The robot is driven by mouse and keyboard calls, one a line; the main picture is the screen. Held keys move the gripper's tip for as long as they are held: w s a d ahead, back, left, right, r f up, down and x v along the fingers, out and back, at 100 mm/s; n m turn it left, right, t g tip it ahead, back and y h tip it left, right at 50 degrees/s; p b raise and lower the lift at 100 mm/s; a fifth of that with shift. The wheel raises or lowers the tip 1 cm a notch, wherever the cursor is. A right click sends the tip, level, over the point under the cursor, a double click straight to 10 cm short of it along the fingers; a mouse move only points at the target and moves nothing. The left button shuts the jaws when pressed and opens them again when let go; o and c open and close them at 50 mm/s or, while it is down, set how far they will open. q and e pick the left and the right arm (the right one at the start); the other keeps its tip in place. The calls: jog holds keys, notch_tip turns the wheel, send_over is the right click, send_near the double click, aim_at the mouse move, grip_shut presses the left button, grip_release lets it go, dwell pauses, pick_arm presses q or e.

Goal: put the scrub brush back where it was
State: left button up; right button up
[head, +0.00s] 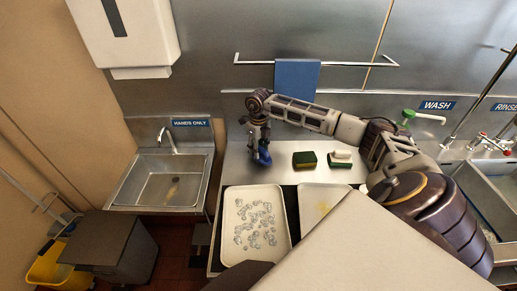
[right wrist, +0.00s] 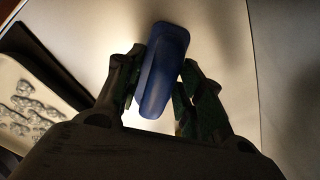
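The blue scrub brush (head: 264,154) is below my right gripper (head: 261,140), over the steel counter left of the sponges. In the right wrist view the brush (right wrist: 163,68) sits between the two fingers of my right gripper (right wrist: 164,82), which appear shut on it, one on each side. I cannot tell whether the brush's lower end touches the counter. My right arm reaches in from the right across the back of the counter. My left gripper is not in view.
Two green-and-yellow sponges (head: 305,160) lie right of the brush, a whitish block on one. A tray of clear glassy pieces (head: 285,240) and a second tray (head: 307,208) stand in front. A hand sink (head: 125,195) is left; a blue cloth (head: 297,75) hangs behind.

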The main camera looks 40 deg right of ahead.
jog(key=shift+r, duration=0.2)
dwell(0.3)
jog(key=shift+r+p, duration=2.8)
jog(key=shift+r, duration=2)
notch_tip(320, 180, up, 2)
jog(key=shift+r, duration=0.2)
jog(key=shift+f, duration=0.1)
